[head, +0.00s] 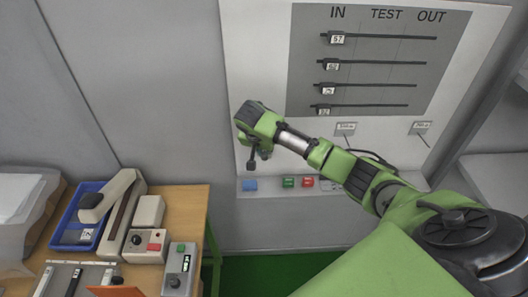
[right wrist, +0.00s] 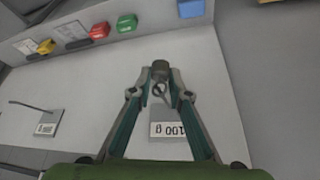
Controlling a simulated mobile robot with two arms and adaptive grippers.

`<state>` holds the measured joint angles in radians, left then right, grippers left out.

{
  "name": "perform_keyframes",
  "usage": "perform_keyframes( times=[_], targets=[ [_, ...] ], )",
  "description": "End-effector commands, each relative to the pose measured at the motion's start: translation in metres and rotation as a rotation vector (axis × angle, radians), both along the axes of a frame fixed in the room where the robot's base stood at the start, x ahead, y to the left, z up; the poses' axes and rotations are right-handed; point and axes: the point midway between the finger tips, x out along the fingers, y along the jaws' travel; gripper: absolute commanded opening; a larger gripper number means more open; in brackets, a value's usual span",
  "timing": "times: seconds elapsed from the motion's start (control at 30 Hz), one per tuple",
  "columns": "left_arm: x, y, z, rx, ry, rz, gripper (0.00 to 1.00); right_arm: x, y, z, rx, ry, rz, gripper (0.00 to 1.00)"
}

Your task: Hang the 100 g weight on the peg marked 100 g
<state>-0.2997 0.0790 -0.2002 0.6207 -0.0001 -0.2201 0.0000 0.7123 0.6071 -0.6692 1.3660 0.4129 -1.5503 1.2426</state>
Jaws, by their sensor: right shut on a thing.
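My right gripper (head: 253,148) is in front of the light wall panel, at the left of its lower part. It is shut on a small dark weight (head: 252,164), which hangs below the fingers. In the right wrist view the fingertips (right wrist: 160,78) close around the weight (right wrist: 161,67), and a small ring shows by them. A plate marked 100 g (right wrist: 170,130) shows upside down on the panel, between and beyond the fingers. Its peg cannot be made out. In the head view my gripper and arm hide that spot. My left gripper is not in view.
Two other pegs with label plates (head: 346,127) (head: 420,127) are on the panel to the right. A wooden table (head: 190,205) with a blue tray (head: 70,221) and devices stands at the left.

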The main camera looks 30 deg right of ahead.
Motion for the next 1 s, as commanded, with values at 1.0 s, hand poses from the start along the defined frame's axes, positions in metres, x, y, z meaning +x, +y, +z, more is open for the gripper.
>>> perform_keyframes(
  times=[1.0],
  targets=[
    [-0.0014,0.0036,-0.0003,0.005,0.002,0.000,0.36,-0.0010,0.0022,0.0050,0.001,-0.001,0.001,0.37]
  ],
)
